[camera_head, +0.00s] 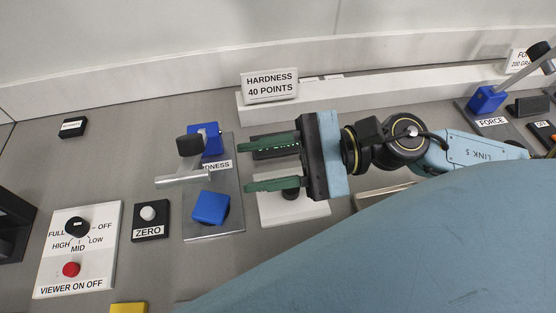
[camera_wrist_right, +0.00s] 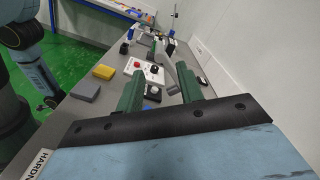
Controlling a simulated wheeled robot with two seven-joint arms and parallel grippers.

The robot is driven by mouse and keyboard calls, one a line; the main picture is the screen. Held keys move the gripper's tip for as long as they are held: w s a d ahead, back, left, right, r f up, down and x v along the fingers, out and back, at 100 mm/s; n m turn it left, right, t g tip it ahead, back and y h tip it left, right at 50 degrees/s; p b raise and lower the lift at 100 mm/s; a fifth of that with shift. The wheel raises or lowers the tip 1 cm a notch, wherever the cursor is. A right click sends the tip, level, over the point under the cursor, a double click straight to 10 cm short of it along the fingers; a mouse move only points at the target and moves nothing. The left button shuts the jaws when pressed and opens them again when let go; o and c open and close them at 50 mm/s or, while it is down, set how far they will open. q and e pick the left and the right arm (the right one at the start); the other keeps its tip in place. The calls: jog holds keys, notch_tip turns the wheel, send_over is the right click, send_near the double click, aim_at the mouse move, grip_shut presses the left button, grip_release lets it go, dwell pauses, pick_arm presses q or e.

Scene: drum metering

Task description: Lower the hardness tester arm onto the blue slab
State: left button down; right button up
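The hardness tester stands left of centre in the head view on a grey base plate (camera_head: 228,177). Its arm (camera_head: 182,179) is a grey metal bar with a black knob (camera_head: 189,145), raised from a blue pivot block (camera_head: 206,139). The blue slab (camera_head: 210,208) sits at the near end of the plate, and the arm is clear above it. My right gripper (camera_head: 243,167) is open and empty just right of the tester, its green fingers pointing left towards the arm. Its fingers also show in the right wrist view (camera_wrist_right: 160,70). My left gripper is not in view.
A HARDNESS 40 POINTS sign (camera_head: 269,86) stands behind on a white ledge. A ZERO button box (camera_head: 151,220) and viewer switch panel (camera_head: 79,250) lie left of the tester. A FORCE tester (camera_head: 487,99) stands far right. A yellow block (camera_wrist_right: 104,72) is near the front edge.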

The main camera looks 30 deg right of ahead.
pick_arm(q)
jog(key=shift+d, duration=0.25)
pick_arm(e)
jog(key=shift+v, duration=1.05)
